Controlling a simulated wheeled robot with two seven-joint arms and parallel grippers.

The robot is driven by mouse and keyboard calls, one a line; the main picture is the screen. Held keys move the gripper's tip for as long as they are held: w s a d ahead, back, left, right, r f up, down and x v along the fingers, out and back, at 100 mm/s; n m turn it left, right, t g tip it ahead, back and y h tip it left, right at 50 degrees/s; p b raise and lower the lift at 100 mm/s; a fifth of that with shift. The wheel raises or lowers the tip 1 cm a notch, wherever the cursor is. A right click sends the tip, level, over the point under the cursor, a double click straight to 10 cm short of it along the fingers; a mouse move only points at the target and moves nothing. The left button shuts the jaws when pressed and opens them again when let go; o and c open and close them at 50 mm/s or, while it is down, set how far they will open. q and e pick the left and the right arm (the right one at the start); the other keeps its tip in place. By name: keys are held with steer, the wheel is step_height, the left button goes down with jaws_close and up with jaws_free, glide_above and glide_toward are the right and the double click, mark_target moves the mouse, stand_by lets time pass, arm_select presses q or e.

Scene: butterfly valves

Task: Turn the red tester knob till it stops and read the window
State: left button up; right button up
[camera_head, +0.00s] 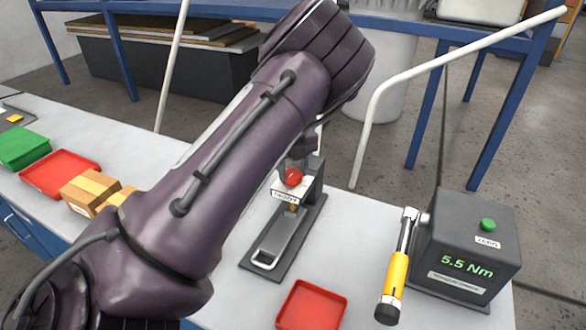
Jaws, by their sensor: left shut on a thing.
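The red knob (292,177) sits on a small dark stand (310,213), above a white label with small print I cannot read surely. My left arm comes in from the left, and my left gripper (294,168) points down over the knob and is shut on it. The gripper is small in view and partly hidden by my arm. A metal part with a loop lies on the stand's base below the knob. A dark grey box (468,235) at the right has a green button and a display (467,266) reading 5.5 Nm. My right gripper is not in view.
A yellow-handled torque wrench (397,272) stands against the grey box's left side. A red tray (311,307) lies at the front. At the left are a red tray (60,173), a green box (23,147) and cardboard boxes (88,193). White rails rise behind the table.

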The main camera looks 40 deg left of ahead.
arm_select(q)
steer(key=m, duration=1.5)
steer(key=shift+r+m, duration=0.1)
steer(key=shift+m, duration=0.3)
steer(key=m+p, duration=0.2)
steer(key=m, duration=0.2)
steer(key=shift+r+p, duration=0.1)
steer(key=shift+p, duration=0.25)
steer(key=m+p, duration=0.2)
steer(key=m, duration=0.3)
steer(key=shift+p, duration=0.4)
steer(key=m+p, duration=0.3)
steer(key=m, duration=0.1)
steer(key=shift+m, duration=0.3)
steer(key=shift+m+p, duration=1.5)
steer(key=shift+m, duration=0.7)
steer(key=shift+w, duration=0.1)
